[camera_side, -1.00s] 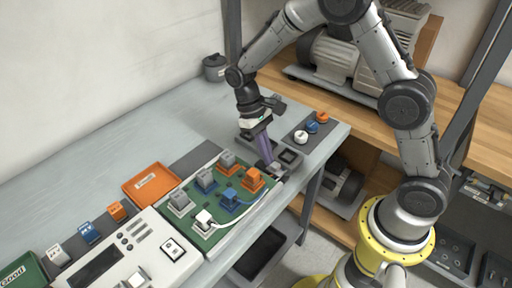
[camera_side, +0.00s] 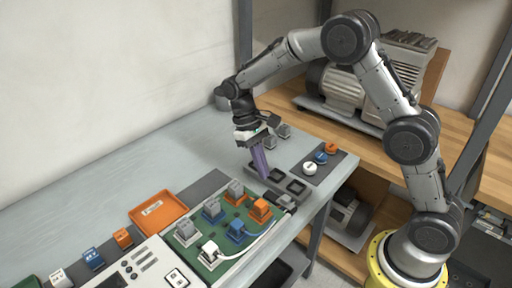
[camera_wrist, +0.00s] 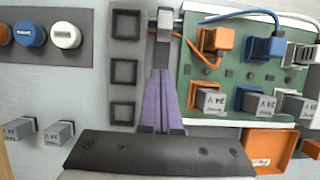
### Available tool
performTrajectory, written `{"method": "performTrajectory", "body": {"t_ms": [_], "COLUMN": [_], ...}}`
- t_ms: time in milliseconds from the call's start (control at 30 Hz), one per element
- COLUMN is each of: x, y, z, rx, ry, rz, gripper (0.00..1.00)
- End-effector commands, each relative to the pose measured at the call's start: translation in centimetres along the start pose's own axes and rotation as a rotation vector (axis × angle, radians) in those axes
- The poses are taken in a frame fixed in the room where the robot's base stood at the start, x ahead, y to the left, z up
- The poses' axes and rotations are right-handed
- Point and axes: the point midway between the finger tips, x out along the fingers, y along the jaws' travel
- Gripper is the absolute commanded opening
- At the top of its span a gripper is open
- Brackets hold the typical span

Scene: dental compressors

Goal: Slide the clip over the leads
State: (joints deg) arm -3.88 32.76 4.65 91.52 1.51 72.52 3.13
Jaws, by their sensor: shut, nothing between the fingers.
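The grey clip (camera_side: 287,201) sits at the right end of the green board, and it also shows at the top of the wrist view (camera_wrist: 165,22). The leads run from plugs on the board towards the clip: a blue lead (camera_wrist: 235,14), an orange lead (camera_wrist: 200,57) and a white lead (camera_side: 238,252). I cannot tell whether the clip is around the leads. My gripper (camera_side: 265,177) has its purple fingers shut and empty, pointing down, a little up and left of the clip. In the wrist view the fingers (camera_wrist: 162,80) lie below the clip.
The green board (camera_wrist: 236,72) carries several plugs and relay blocks. A grey holder with square pockets (camera_wrist: 111,60) stands beside the fingers. White, blue and orange buttons (camera_side: 321,158) sit on a dark strip. An orange tray (camera_side: 136,213) lies behind the board. Loose grey blocks (camera_side: 284,130) stand farther back.

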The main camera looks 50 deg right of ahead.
Motion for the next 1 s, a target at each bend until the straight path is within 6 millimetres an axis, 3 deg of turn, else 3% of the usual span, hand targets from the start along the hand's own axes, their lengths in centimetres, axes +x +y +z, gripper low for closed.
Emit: {"method": "performTrajectory", "body": {"t_ms": [100, 300, 500, 867, 1000], "x": [-2.5, -5.4, -6.5, -6.8, -9.6], "y": [0.0, 0.0, 0.0, 0.1, 0.3], "z": [-0.1, -0.1, 0.0, 0.1, 1.3], "rx": [0.001, 0.001, 0.001, 0.002, 0.005], "ry": [0.002, 0.001, -0.002, 0.005, 0.074], "rz": [0.000, 0.000, 0.000, -0.001, -0.006], "gripper": [0.00, 0.00, 0.00, 0.00, 0.00]}}
